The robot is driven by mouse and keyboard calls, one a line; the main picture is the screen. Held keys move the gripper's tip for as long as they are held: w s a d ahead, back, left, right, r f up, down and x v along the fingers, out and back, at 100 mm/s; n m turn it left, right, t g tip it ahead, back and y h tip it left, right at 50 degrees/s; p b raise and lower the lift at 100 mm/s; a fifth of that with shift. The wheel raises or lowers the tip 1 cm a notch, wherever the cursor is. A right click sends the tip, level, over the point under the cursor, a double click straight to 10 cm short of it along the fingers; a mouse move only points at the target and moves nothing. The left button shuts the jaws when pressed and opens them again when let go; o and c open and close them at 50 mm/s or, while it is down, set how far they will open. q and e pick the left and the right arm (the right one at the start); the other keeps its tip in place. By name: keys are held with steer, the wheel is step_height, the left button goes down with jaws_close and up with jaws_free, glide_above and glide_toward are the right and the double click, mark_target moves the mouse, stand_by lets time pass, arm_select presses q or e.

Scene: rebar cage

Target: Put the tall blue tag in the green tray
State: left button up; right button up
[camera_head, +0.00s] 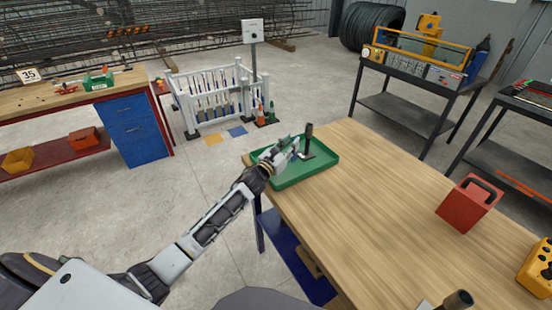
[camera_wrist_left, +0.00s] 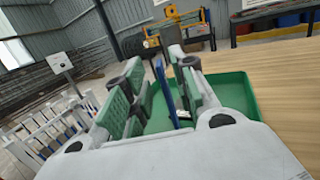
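My left gripper (camera_head: 292,147) is over the green tray (camera_head: 328,164), which sits at the far left corner of the wooden table. The tray also shows behind the fingers in the left wrist view (camera_wrist_left: 237,93). There the left gripper (camera_wrist_left: 155,98) has its two fingers spread apart. A narrow upright blue strip (camera_wrist_left: 164,92), which looks like the tall blue tag, shows between them, nearer the right finger. Its lower end is hidden, so I cannot tell whether it touches the tray. A dark tip (camera_head: 458,300) at the bottom edge may be part of my right gripper.
A red block with a black handle (camera_head: 468,205) stands at the table's right side, with a yellow device (camera_head: 537,268) nearer. The middle of the wooden table (camera_head: 385,205) is clear. A white fence (camera_head: 212,98) stands on the floor behind.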

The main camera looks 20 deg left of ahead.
arm_select(q)
steer(key=shift+v, duration=4.1)
steer(key=shift+s+a+f, duration=0.1)
steer(key=shift+s, duration=0.25)
arm_select(e)
steer(key=shift+s+a+r, duration=0.15)
steer(key=shift+a+r, duration=0.05)
steer(key=shift+a, duration=0.2)
steer(key=shift+w, duration=0.35)
steer(key=shift+s, duration=0.2)
